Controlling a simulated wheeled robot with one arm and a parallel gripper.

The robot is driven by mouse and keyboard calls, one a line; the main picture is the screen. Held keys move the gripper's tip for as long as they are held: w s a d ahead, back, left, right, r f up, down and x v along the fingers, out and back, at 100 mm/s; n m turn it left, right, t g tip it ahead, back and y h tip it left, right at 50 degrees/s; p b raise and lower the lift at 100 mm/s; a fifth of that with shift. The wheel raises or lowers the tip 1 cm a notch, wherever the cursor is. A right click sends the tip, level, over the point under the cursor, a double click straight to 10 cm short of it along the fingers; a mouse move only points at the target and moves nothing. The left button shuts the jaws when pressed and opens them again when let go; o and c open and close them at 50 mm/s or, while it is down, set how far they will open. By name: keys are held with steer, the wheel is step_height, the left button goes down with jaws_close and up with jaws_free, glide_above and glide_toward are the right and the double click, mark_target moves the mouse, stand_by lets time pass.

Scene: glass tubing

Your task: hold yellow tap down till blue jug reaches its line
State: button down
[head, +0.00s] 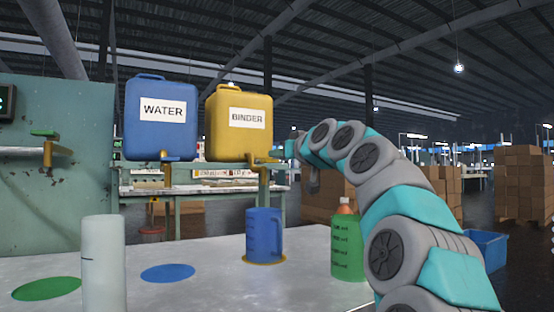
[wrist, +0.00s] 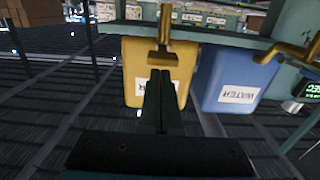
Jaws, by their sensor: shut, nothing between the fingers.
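The yellow BINDER container (head: 238,120) stands on a raised shelf, with its yellow tap (head: 262,160) at the lower front right. In the wrist view, which is upside down, the yellow tap (wrist: 166,35) is straight ahead, with the yellow container (wrist: 138,75) behind it. My gripper (wrist: 160,74) is shut and empty, its tips at the tap's wide end; I cannot tell whether they touch. In the head view my gripper's fingers are not clear. The blue jug (head: 263,232) stands upright on a yellow disc (head: 283,259), below the tap in the picture. Its line and fill level cannot be made out.
The blue WATER container (head: 160,118) with its own tap stands left of the yellow one. On the table (head: 200,293) are a white cylinder (head: 103,265), a green bottle (head: 346,245) beside my arm, and bare green (head: 46,289) and blue (head: 168,273) discs.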

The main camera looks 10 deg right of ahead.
steer(key=v, duration=1)
steer(key=shift+s+b, duration=0.15)
steer(key=shift+b, duration=0.3)
